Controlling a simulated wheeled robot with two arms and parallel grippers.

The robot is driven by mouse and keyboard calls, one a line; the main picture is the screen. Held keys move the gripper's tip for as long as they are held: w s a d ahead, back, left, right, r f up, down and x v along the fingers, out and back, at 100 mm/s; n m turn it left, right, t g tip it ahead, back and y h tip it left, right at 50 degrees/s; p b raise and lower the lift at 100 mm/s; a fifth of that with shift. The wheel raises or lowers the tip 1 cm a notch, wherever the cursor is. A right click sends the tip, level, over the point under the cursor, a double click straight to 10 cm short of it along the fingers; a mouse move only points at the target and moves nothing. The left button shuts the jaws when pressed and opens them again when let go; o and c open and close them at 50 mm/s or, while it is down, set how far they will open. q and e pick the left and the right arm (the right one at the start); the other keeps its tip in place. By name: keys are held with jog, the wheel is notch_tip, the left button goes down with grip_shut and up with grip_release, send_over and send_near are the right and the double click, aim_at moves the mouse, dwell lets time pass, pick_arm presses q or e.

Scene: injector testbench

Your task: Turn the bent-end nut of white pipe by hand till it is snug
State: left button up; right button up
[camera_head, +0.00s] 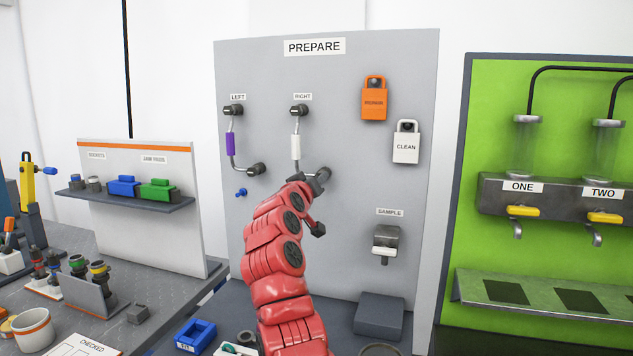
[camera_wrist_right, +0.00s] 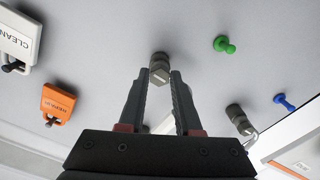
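The white pipe (camera_head: 295,147) hangs on the grey PREPARE panel under the RIGHT label. Its upper end sits in a dark fitting, and its lower end bends toward a fitting (camera_head: 323,174) beside my gripper. My right gripper (camera_wrist_right: 160,76) has its two fingers on either side of the grey bent-end nut (camera_wrist_right: 160,67) in the wrist view. The gap is about nut-wide; whether the fingers press on it I cannot tell. My left gripper is out of view.
The purple pipe (camera_head: 230,145) hangs to the left, with a blue knob (camera_head: 241,192) below. A green knob (camera_wrist_right: 223,45) is near the nut. Orange (camera_head: 374,101) and white CLEAN (camera_head: 406,145) tags and a SAMPLE holder (camera_head: 386,242) are to the right.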

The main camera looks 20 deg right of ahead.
jog(key=o, duration=0.4)
jog(key=shift+c, duration=0.2)
jog(key=shift+s+a, duration=0.1)
jog(key=b+v, duration=0.2)
jog(key=v, duration=1.5)
jog(key=shift+a, duration=0.1)
